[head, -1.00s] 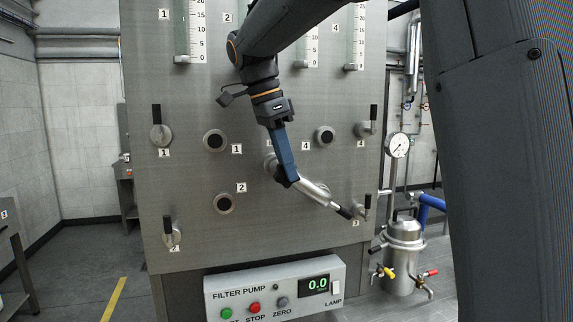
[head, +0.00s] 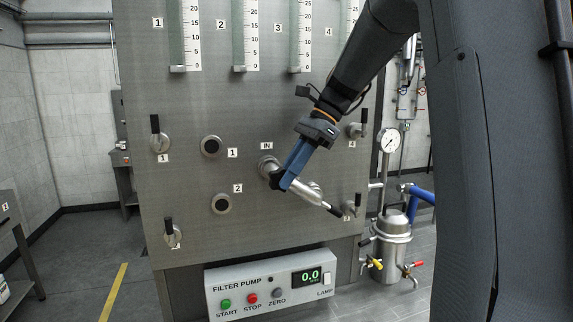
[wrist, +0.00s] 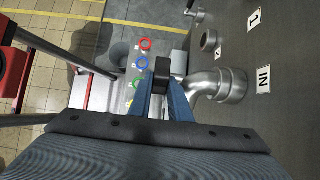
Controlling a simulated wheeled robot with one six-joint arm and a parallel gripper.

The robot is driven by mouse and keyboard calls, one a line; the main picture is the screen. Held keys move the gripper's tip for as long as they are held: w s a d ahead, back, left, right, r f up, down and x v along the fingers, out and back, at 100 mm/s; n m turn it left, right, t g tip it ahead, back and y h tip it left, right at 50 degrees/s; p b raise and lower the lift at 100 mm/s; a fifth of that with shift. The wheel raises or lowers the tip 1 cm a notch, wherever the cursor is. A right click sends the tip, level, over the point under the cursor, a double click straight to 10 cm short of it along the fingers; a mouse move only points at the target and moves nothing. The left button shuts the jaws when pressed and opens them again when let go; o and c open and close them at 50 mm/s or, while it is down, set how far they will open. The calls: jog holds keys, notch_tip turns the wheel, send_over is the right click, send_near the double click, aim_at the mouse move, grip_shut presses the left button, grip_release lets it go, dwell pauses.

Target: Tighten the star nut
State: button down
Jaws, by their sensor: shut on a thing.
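My gripper (head: 286,182) has blue fingers and points down and to the left in front of the steel panel. It is shut on a small black piece (wrist: 162,68), which I take to be the star nut; the fingers hide most of its shape. Beside it is the steel inlet fitting (head: 268,166) under the label IN. The wrist view shows this fitting's elbow (wrist: 206,82) just right of the fingertips. A steel tube with a black end (head: 335,210) extends to the lower right of the fingers.
Lever valves (head: 160,138) and round ports (head: 211,147) sit on the panel. Below is the filter pump box (head: 270,284), reading 0.0. A filter vessel (head: 393,240) with a gauge (head: 390,141) stands at right. The wrist view shows coloured rings (wrist: 146,45) beyond the fingers.

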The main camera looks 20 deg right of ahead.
jog(key=y, duration=0.1)
jog(key=y+p, duration=0.1)
jog(key=y, duration=0.1)
jog(key=y+p, duration=0.1)
jog(key=shift+d+f+y, duration=0.25)
jog(key=shift+f+y, duration=0.05)
jog(key=shift+f, duration=0.1)
jog(key=y, duration=0.2)
jog(key=f+y+p, duration=0.1)
jog(key=y, duration=0.1)
jog(key=shift+y, duration=0.3)
jog(key=shift+a, duration=0.1)
jog(key=c, duration=1.6)
grip_release()
jog(key=shift+c, duration=0.2)
jog(key=shift+r, duration=0.1)
